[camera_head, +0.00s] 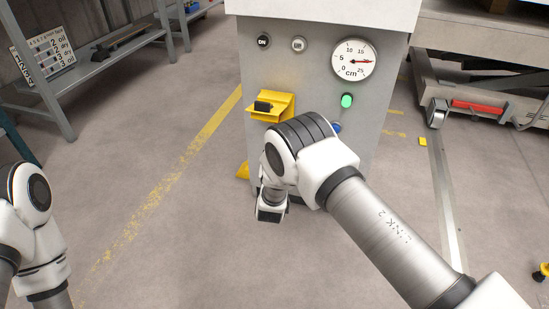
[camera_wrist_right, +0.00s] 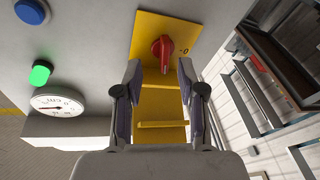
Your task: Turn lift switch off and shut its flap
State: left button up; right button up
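The lift switch is a red rotary knob (camera_wrist_right: 163,48) on a yellow plate (camera_wrist_right: 148,28), seen in the right wrist view. Its handle stands roughly upright in that view, and a 0 mark is on the plate to its right. The yellow flap (camera_head: 284,106) sticks out from the cabinet front in the head view, so it is open; a black piece (camera_head: 263,106) shows on it. My right gripper (camera_wrist_right: 158,75) is open and empty in front of the plate, its fingers on either side, below the knob in that view. My arm hides the knob in the head view. My left gripper is out of view.
The grey cabinet (camera_head: 310,85) carries a gauge (camera_head: 353,60), a green light (camera_head: 347,100), two upper buttons and a blue button (camera_wrist_right: 32,11) beside the plate. A shelf rack stands at left. A wheeled frame (camera_head: 480,105) stands at right.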

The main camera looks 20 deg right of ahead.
jog(key=w+d+r+m+t+h+b, duration=0.1)
jog(key=w+r+h+b, duration=0.1)
jog(key=w+b, duration=0.4)
jog(key=shift+w+d+r+m+h+b, duration=0.25)
jog(key=shift+w+r+m+h+b, duration=0.15)
jog(key=shift+w+r, duration=0.55)
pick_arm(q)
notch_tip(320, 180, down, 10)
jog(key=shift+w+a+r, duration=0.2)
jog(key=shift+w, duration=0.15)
pick_arm(e)
jog(key=shift+w+f, duration=0.15)
jog(key=shift+f, duration=0.05)
grip_shut()
